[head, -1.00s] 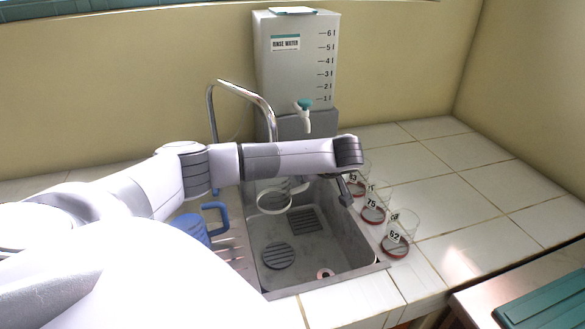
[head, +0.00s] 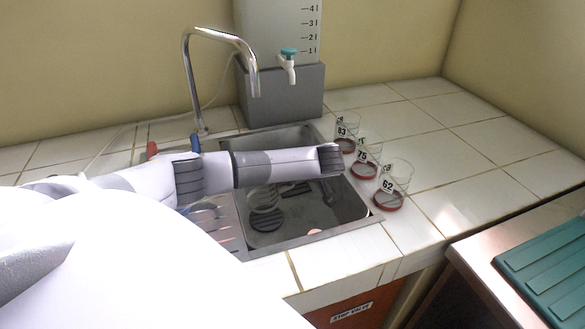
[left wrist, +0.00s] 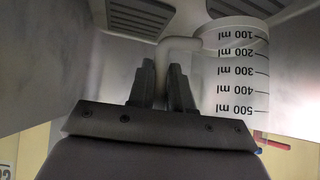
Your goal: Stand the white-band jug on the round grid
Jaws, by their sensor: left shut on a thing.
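The white-band jug (head: 264,196) is in the sink, partly hidden by my left forearm in the head view. In the left wrist view the clear jug (left wrist: 235,75) shows its ml marks. My left gripper (head: 331,192) hangs over the right part of the sink. In the left wrist view its fingers (left wrist: 162,85) are shut on the jug's handle (left wrist: 172,47). The dark round grid (head: 265,221) lies on the sink floor, and the jug overlaps its far part in the head view. I cannot tell whether they touch. My right gripper is not in view.
A square grid (head: 298,190) lies farther back in the sink. Red-based numbered dishes (head: 388,200) stand along the sink's right edge. The tap (head: 252,75) arches behind, beside the rinse-water tank (head: 301,95). Open tiles (head: 470,160) lie to the right.

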